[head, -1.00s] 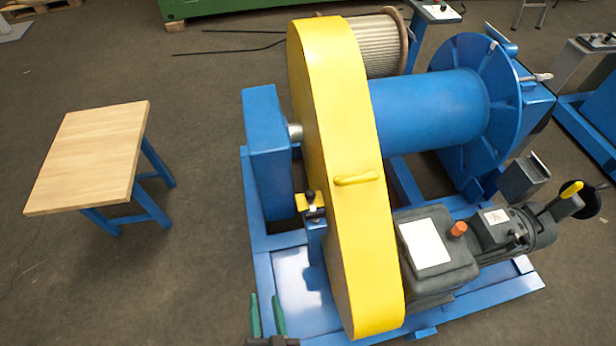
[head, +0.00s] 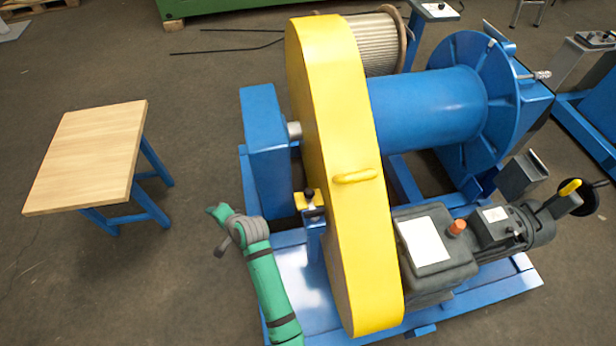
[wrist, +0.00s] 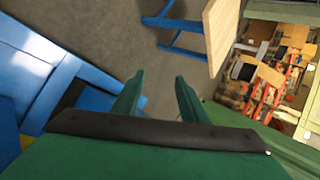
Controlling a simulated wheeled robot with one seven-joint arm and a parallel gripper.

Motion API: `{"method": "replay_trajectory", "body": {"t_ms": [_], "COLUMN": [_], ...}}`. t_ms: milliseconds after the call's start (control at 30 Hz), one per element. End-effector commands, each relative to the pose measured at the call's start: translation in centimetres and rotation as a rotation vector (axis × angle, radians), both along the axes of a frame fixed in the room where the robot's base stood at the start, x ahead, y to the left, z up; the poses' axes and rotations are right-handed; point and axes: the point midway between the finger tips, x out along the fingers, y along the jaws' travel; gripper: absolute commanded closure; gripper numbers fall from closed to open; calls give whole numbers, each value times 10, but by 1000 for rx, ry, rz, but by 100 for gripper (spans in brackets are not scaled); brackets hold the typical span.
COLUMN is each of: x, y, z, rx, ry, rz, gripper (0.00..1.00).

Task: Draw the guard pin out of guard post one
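A guard pin with a dark knob (head: 309,193) stands upright in a yellow bracket on a blue guard post (head: 314,230), beside the yellow chain guard (head: 335,150). It is the only such post I can make out; no number is legible. My gripper (head: 216,210) is left of the post, clearly apart from it, with its fingers pointing away to the left. In the wrist view my gripper (wrist: 159,75) has its two green fingers spread, with nothing between them. The pin does not show in the wrist view.
A wooden-topped table (head: 90,150) stands at the left with a bare top. The blue machine frame (head: 285,245) lies under the guard, with a blue drum (head: 430,110) and a grey motor (head: 525,230) on the right. Open floor lies between table and machine.

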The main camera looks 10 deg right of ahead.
Motion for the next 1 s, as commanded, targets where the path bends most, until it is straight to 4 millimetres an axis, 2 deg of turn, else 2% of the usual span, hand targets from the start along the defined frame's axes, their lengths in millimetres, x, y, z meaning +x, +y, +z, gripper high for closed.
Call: {"method": "replay_trajectory", "body": {"t_ms": [33,100,267,367,500,700,833,1000], "x": [14,26,47,55,61,56,50,46], "y": [-12,-26,-71,-109,-173,-260,-296,-314], "z": [3,4,7,11,22,44,56,61], "rx": [-13,-27,-84,-135,-220,-332,-377,-401], "ry": [34,99,254,356,499,674,744,780], "rz": [1,2,-21,-58,-138,-276,-344,-381], "gripper": [60,60,60,60,60,60,60,60]}}
